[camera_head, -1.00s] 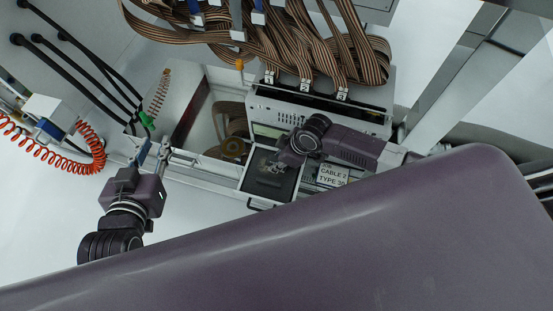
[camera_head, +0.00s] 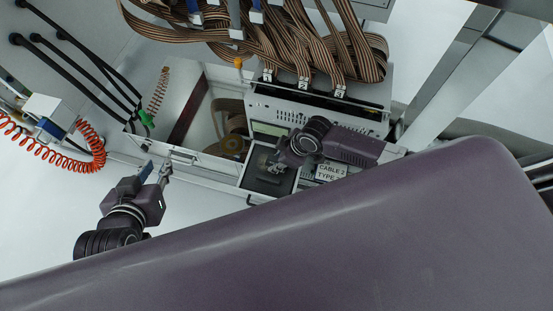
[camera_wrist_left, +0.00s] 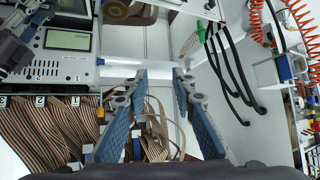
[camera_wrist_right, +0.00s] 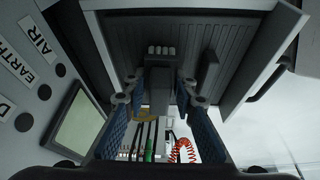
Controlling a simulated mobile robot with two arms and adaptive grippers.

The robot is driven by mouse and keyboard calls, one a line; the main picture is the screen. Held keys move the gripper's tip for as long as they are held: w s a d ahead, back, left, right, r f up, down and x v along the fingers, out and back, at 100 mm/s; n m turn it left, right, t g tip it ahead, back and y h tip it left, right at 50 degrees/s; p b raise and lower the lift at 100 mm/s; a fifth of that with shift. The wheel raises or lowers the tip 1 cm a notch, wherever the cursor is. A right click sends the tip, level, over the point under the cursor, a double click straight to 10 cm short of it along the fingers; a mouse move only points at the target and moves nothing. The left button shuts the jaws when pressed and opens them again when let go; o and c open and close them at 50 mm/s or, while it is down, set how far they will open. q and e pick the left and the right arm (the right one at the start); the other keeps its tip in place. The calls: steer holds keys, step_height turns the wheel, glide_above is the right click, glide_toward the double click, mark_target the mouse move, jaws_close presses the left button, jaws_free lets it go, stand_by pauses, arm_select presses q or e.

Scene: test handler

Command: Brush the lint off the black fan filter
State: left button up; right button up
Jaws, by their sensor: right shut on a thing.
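The black fan filter (camera_head: 262,186) is a dark panel in a pale frame below the test unit in the head view. Its dark ribbed surface also shows in the right wrist view (camera_wrist_right: 118,40). My right gripper (camera_head: 274,166) is over it, shut on a dark block-shaped tool, apparently the brush (camera_wrist_right: 158,78), with a row of pale tufts at its far end. The tufts lie close to the ribs; I cannot tell if they touch. No lint can be made out clearly. My left gripper (camera_wrist_left: 154,75) is open and empty, left of the filter in the head view (camera_head: 166,167).
The test unit (camera_head: 290,118) with a small display stands behind the filter, striped ribbon cables (camera_head: 310,50) above it. Black hoses (camera_head: 75,75) and a red coiled hose (camera_head: 85,150) are at the left. My own purple body hides the foreground.

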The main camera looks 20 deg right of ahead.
steer(key=shift+s+f, duration=0.1)
steer(key=shift+s, duration=0.3)
steer(key=shift+w, duration=1.25)
steer(key=shift+w+b, duration=0.35)
steer(key=shift+w, duration=0.3)
arm_select(q)
steer(key=shift+w+d+r+t+h, duration=0.15)
steer(key=shift+w+d+r+t, duration=0.25)
steer(key=shift+w+r, duration=0.25)
steer(key=shift+w+d+r+t+h, duration=0.15)
steer(key=shift+w+d+r+t, duration=0.1)
steer(key=shift+w+r+t, duration=0.4)
arm_select(e)
steer(key=shift+w, duration=0.15)
